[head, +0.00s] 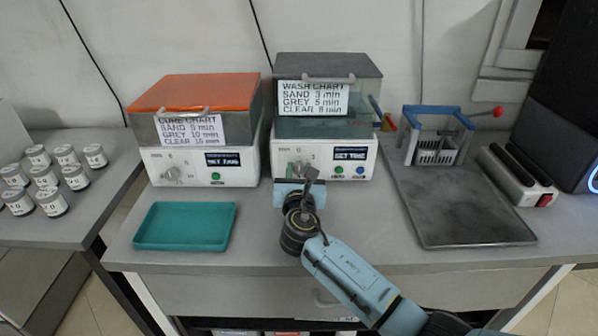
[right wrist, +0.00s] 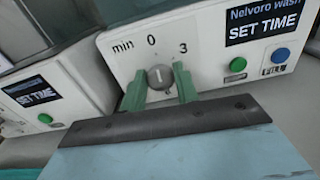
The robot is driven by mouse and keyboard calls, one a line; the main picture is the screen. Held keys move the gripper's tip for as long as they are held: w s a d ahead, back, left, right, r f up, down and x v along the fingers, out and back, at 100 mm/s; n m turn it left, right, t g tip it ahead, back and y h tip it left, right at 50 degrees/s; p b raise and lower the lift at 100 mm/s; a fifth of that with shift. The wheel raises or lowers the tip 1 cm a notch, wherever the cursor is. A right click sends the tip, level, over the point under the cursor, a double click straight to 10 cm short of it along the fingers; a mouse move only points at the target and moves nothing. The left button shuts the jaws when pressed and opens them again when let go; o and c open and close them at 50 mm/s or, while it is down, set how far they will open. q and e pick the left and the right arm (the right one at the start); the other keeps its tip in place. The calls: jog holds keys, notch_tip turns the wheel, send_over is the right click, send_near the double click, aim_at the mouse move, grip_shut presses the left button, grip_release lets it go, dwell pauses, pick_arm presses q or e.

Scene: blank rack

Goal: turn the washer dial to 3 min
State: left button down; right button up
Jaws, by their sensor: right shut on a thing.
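The washer (head: 327,152) is the white machine with a dark lid and a wash chart reading sand 3 min. Its round grey dial (right wrist: 159,77) has a pale mark that looks to point up, near the 0; the 3 is printed to the upper right. My right gripper (right wrist: 160,85) has its green fingers on both sides of the dial and is shut on it. In the head view my right gripper (head: 300,180) covers part of the washer's front. The washer display (right wrist: 262,26) reads SET TIME. My left gripper is not in view.
An orange-lidded cure machine (head: 152,162) stands left of the washer. A teal tray (head: 185,226) lies in front of it. A grey tray (head: 465,215) and a blue-framed rack (head: 432,108) are at the right. Several labelled jars (head: 52,203) stand on the left table.

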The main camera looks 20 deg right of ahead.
jog(key=m, duration=0.2)
jog(key=shift+f+m, duration=0.1)
jog(key=shift+m, duration=0.3)
jog(key=shift+m+b, duration=0.3)
jog(key=shift+m, duration=1)
jog(key=shift+d+m, duration=0.1)
jog(key=shift+m, duration=0.4)
jog(key=m+b, duration=0.1)
jog(key=m, duration=0.2)
jog(key=shift+f, duration=0.1)
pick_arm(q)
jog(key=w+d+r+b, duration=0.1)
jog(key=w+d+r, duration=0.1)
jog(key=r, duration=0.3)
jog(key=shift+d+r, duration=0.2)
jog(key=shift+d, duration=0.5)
pick_arm(e)
jog(key=shift+s+m, duration=0.1)
jog(key=shift+m, duration=0.8)
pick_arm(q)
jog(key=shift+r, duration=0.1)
pick_arm(e)
jog(key=o, duration=0.9)
